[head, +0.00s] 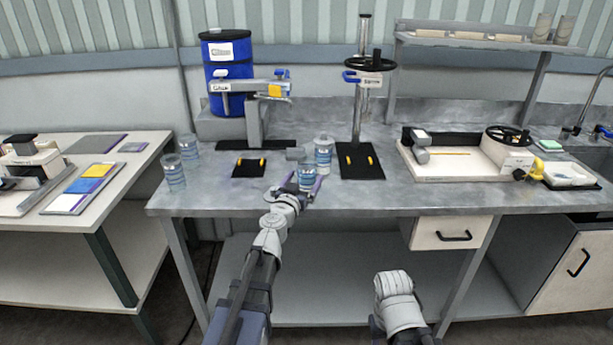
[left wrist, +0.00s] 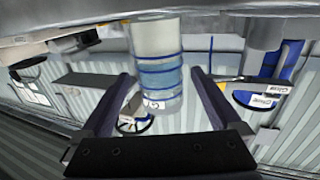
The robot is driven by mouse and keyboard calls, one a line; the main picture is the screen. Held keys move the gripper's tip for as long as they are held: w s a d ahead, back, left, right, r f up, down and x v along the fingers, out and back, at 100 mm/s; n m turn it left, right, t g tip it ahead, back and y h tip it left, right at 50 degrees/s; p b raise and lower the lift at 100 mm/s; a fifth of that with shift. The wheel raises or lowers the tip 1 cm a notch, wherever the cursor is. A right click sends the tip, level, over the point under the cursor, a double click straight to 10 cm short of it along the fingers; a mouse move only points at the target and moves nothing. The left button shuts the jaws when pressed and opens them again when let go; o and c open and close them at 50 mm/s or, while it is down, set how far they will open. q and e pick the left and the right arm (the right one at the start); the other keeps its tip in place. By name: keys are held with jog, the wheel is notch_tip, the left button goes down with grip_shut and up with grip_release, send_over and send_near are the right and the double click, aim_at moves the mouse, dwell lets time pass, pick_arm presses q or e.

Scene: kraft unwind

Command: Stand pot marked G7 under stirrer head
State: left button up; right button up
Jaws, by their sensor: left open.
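Clear pots with blue bands stand on the grey bench. One pot (head: 306,178) is at my left gripper (head: 301,187), with another pot (head: 323,152) just behind it. In the left wrist view, which is upside down, a pot (left wrist: 160,65) stands between the open fingers of my left gripper (left wrist: 163,78), with no clear grip on it. Its small label is only partly readable. Two more pots (head: 188,148) (head: 173,173) stand at the bench's left end. A stand with a handwheel (head: 371,65) rises behind a black pad (head: 360,160); its label is too small to read.
A blue drum (head: 227,75) and a labelled arm fixture (head: 250,87) stand behind a smaller black pad (head: 249,164) with yellow marks. A white tray device (head: 455,160) takes up the right of the bench. The bench front (head: 400,197) is clear.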

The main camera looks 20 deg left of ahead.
aim_at(303, 180)
pick_arm(q)
jog(key=s, duration=0.5)
jog(key=shift+a+f, duration=0.25)
jog(key=shift+a, duration=0.05)
jog(key=shift+o, duration=0.2)
jog(key=w, duration=0.1)
jog(key=w+r+p, duration=0.1)
jog(key=w, duration=0.1)
jog(key=shift+w+d+r, duration=0.15)
jog(key=shift+d+r, duration=0.25)
jog(key=shift+w+f, duration=0.15)
jog(key=shift+w, duration=1.15)
jog(key=shift+w+r+p, duration=0.2)
jog(key=shift+w+p, duration=0.1)
jog(key=shift+w, duration=0.15)
jog(key=w, duration=0.4)
jog(key=shift+w+r, duration=0.1)
jog(key=shift+r, duration=0.1)
jog(key=shift+c, duration=0.2)
grip_shut()
